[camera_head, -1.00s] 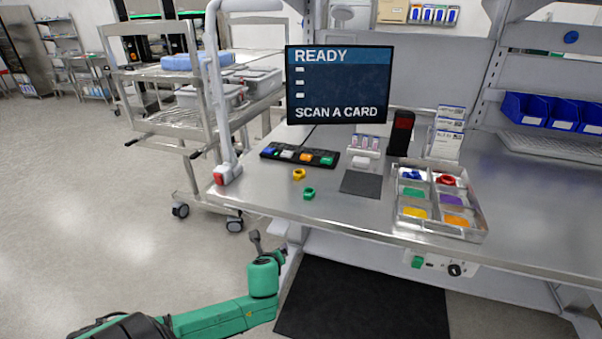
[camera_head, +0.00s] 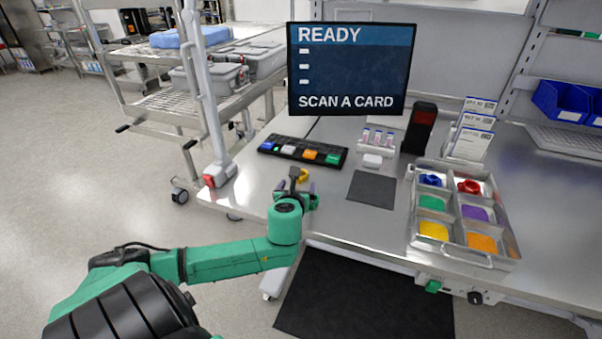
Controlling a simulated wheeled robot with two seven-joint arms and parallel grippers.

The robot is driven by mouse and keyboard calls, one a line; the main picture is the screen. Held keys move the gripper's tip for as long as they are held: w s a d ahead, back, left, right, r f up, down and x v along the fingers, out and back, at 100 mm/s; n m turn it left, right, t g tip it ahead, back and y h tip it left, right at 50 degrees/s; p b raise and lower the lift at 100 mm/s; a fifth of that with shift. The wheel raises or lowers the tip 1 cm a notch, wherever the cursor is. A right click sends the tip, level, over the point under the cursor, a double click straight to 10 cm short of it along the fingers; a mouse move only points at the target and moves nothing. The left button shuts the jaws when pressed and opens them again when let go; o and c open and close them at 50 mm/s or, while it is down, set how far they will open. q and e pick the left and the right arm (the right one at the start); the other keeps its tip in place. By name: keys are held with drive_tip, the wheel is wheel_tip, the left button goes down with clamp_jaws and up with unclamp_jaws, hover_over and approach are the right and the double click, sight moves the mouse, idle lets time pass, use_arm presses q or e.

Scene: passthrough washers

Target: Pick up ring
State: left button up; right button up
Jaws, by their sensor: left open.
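A yellow ring (camera_head: 303,174) lies on the steel bench, partly covered by my left gripper. My left gripper (camera_head: 303,187) is open over the bench's left front part, with its fingers close to the yellow ring; I cannot tell whether they touch it. The green ring is hidden or cannot be told apart from my green gripper. A blue ring (camera_head: 430,180) and a red ring (camera_head: 469,186) lie in the two back compartments of the metal tray (camera_head: 422,246). My right gripper is not in view.
A black strip with coloured buttons (camera_head: 303,151) lies behind my left gripper. A dark mat (camera_head: 371,190) lies to its right. A screen (camera_head: 350,75) reading "SCAN A CARD" stands behind. A white post (camera_head: 207,110) rises at the bench's left edge.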

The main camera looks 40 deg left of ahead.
sight(302, 173)
use_arm(q)
drive_tip(key=x, duration=0.3)
drive_tip(key=shift+w+a+f, duration=0.15)
drive_tip(key=shift+w, duration=0.2)
drive_tip(key=x, duration=0.5)
drive_tip(key=shift+w+a+f, duration=0.1)
drive_tip(key=shift+w+a, duration=0.05)
drive_tip(key=shift+a, duration=0.1)
drive_tip(key=shift+w+a+f, duration=0.1)
drive_tip(key=shift+w+f, duration=0.05)
drive_tip(key=shift+w, duration=0.15)
drive_tip(key=c, duration=1.4)
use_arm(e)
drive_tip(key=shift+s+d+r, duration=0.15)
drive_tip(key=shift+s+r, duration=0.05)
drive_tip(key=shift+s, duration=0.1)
